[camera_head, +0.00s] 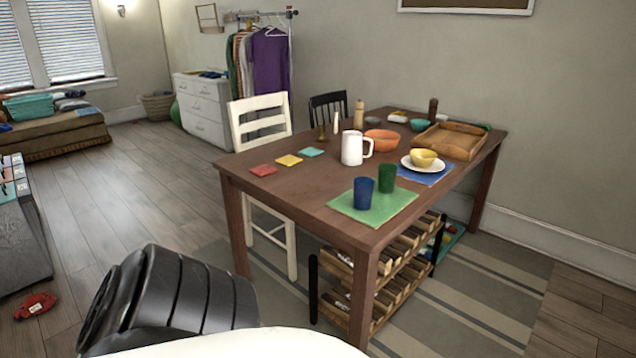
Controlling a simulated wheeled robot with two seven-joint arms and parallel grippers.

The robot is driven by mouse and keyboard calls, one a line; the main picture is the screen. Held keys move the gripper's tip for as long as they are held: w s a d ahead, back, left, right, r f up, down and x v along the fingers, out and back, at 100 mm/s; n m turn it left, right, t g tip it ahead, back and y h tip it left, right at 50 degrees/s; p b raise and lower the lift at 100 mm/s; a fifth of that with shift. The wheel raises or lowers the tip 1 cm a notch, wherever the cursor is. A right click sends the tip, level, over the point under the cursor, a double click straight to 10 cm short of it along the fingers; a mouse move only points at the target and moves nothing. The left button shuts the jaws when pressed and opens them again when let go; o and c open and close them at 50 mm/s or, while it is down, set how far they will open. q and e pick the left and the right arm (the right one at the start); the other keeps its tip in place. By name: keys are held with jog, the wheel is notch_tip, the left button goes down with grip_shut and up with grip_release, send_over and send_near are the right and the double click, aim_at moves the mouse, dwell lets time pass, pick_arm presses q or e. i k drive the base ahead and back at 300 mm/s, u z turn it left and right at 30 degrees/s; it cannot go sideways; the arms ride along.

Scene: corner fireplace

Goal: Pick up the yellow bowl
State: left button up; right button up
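The yellow bowl (423,158) sits upright on a white plate (408,163), toward the right side of the brown wooden table (315,195). The plate rests on a blue placemat (432,178). A dark, ribbed part of my own arm shows at the lower left, well apart from the table. Neither of my grippers shows in this view. The bowl looks empty, though its inside is small to see.
A wooden rack stands under the table.

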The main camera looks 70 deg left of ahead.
aim_at(423, 159)
jog(key=u, duration=1.9)
